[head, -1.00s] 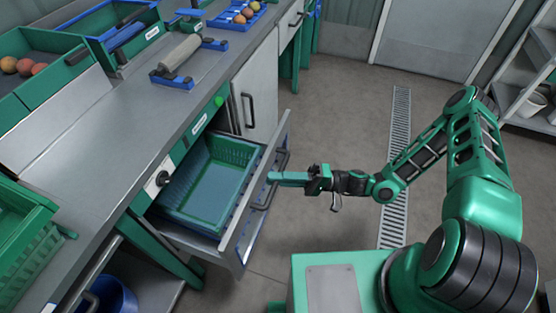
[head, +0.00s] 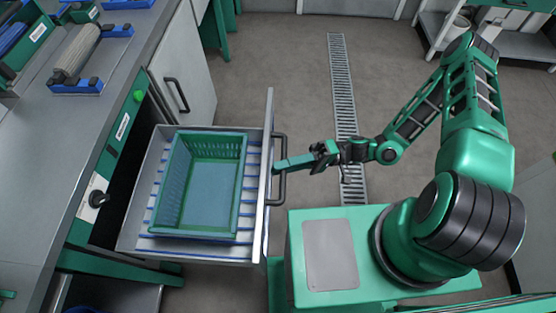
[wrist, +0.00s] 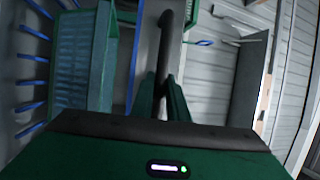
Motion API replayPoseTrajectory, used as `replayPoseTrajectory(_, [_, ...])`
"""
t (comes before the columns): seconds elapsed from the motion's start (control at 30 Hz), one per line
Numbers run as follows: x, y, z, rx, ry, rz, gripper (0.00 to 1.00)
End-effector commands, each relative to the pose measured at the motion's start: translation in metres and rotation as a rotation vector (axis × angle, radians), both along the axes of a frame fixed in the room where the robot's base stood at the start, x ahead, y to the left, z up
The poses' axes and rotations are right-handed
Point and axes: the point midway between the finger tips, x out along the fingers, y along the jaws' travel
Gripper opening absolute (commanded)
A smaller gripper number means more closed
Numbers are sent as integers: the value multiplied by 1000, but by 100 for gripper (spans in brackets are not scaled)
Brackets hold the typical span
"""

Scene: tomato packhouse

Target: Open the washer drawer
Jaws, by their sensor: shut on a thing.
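The washer drawer (head: 257,225) stands well out from the counter front in the head view, with a green crate (head: 240,190) sitting on its blue-striped floor. Its dark bar handle (head: 282,146) is on the drawer's front face. My gripper (head: 279,165) is shut on the handle, with its fingers either side of the bar. In the wrist view the handle (wrist: 166,40) runs down between the two green fingers (wrist: 161,98). The crate (wrist: 103,55) shows at the left there.
The washer front has a black knob (head: 98,199) and a green button (head: 138,96). A cupboard door (head: 187,75) is beside the drawer. A roller (head: 77,50) lies on the counter. The floor past the drawer, with a drain grate (head: 342,90), is clear.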

Motion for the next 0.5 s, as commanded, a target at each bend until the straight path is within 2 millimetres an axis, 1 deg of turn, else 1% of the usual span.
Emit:
replayPoseTrajectory(0.03, [4,-1,-4,-10,-5,-10,0])
replayPoseTrajectory(0.3, [4,0,-4,-10,-6,-7,0])
replayPoseTrajectory(0.33, [4,0,-4,-10,-6,-7,19])
replayPoseTrajectory(0.4, [3,1,-4,-10,-5,-6,32])
replayPoseTrajectory(0.5, [2,1,-3,-7,-4,-3,32])
